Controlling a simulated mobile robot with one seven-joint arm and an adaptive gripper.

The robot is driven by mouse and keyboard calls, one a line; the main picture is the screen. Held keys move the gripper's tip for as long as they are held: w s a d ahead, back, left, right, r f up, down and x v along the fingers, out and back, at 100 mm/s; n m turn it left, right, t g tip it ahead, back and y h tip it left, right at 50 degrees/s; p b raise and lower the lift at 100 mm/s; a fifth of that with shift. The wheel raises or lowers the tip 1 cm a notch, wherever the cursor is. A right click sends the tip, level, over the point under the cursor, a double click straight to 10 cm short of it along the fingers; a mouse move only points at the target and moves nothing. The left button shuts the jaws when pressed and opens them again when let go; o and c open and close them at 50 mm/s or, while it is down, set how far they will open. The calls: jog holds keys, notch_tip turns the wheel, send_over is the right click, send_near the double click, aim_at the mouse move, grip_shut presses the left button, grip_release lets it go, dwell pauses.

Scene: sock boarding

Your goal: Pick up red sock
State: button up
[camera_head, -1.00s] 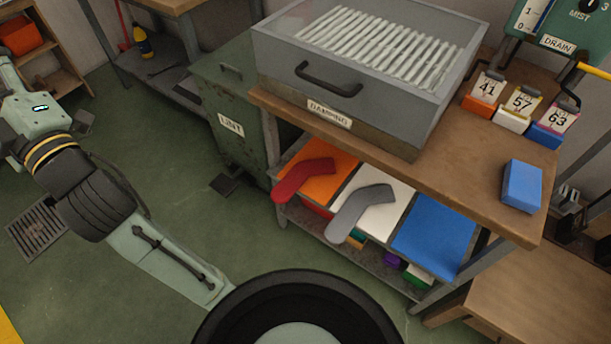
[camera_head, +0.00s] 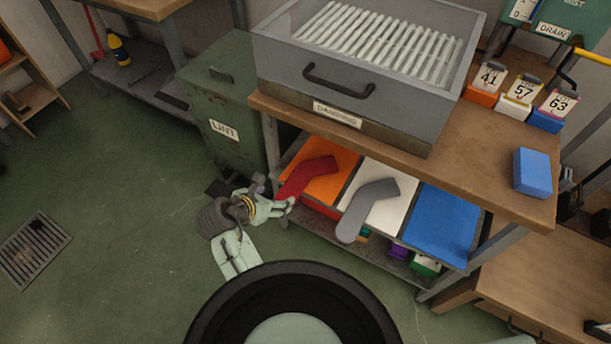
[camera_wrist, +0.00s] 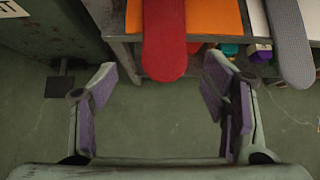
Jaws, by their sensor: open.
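The red sock (camera_head: 306,177) lies on the orange panel (camera_head: 334,165) of the shelf under the workbench. Its near end hangs over the shelf's front edge. In the wrist view the red sock (camera_wrist: 165,45) points down toward the gap between my fingers. My gripper (camera_wrist: 160,95) is open and empty, with purple pads on both fingers. The sock's end is just beyond the fingertips, roughly centred between them. In the head view my gripper (camera_head: 287,204) is beside the sock's near end, at the shelf front; whether it touches is hard to tell there.
A grey sock (camera_head: 364,209) lies on the white panel (camera_head: 396,204), right of the red one. A bare blue panel (camera_head: 437,226) is further right. The green lint bin (camera_head: 217,120) stands close to the left. The damping box (camera_head: 352,85) sits on the bench above. Open floor lies in front.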

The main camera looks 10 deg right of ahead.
aim_at(286, 194)
jog(key=shift+x, duration=3.15)
jog(key=shift+s+f, duration=0.1)
jog(key=shift+s, duration=0.1)
jog(key=shift+c, duration=0.3)
jog(key=c, duration=0.7)
